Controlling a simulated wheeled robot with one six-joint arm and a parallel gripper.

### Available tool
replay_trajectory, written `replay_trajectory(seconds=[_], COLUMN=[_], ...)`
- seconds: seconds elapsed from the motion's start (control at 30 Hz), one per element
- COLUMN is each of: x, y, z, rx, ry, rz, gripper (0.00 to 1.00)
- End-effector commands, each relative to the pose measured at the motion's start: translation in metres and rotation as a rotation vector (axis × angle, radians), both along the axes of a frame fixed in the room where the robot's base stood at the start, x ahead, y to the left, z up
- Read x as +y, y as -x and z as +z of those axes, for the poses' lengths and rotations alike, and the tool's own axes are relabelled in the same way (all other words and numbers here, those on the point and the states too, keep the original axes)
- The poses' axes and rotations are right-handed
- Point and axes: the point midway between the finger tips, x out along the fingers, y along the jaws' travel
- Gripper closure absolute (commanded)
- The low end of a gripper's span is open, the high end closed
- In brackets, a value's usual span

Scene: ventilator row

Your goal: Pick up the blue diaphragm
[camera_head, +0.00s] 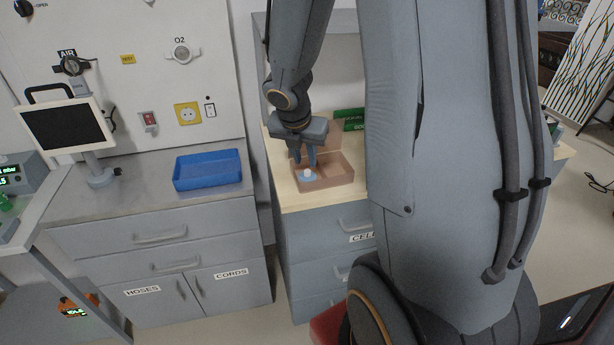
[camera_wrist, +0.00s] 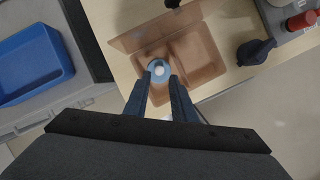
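The blue diaphragm (camera_head: 307,175) is a small light-blue disc with a white raised centre. It lies in the left compartment of an open brown box (camera_head: 338,184) on the wooden counter. In the wrist view the diaphragm (camera_wrist: 159,71) shows just beyond my fingertips. My gripper (camera_head: 302,161) points down over that compartment, close above the diaphragm. In the wrist view my gripper (camera_wrist: 162,80) has its two fingers apart, with a gap between them and nothing held. I cannot tell whether the fingertips touch the disc.
The box's lid stands open at its back, and a divider splits its inside. A blue tray (camera_head: 208,171) sits on the grey counter to the left. Green boxes (camera_head: 350,120) stand behind. A dark object (camera_wrist: 256,50) stands right of the box in the wrist view.

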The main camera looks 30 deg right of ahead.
Motion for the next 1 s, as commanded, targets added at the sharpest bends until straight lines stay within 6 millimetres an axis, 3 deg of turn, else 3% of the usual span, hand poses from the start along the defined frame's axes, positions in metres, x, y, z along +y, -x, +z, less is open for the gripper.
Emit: replay_trajectory(seconds=[0.33,0.67,0.83,1.0], x=[-0.012,-0.015,-0.015,-0.015], y=[-0.013,-0.015,-0.015,-0.015], z=[-0.043,-0.050,-0.049,-0.049], rx=[0.000,-0.001,-0.001,-0.001], ry=[-0.003,-0.002,-0.002,-0.002], rz=[-0.004,-0.003,-0.003,-0.003], gripper=[0.77,0.77,1.00,1.00])
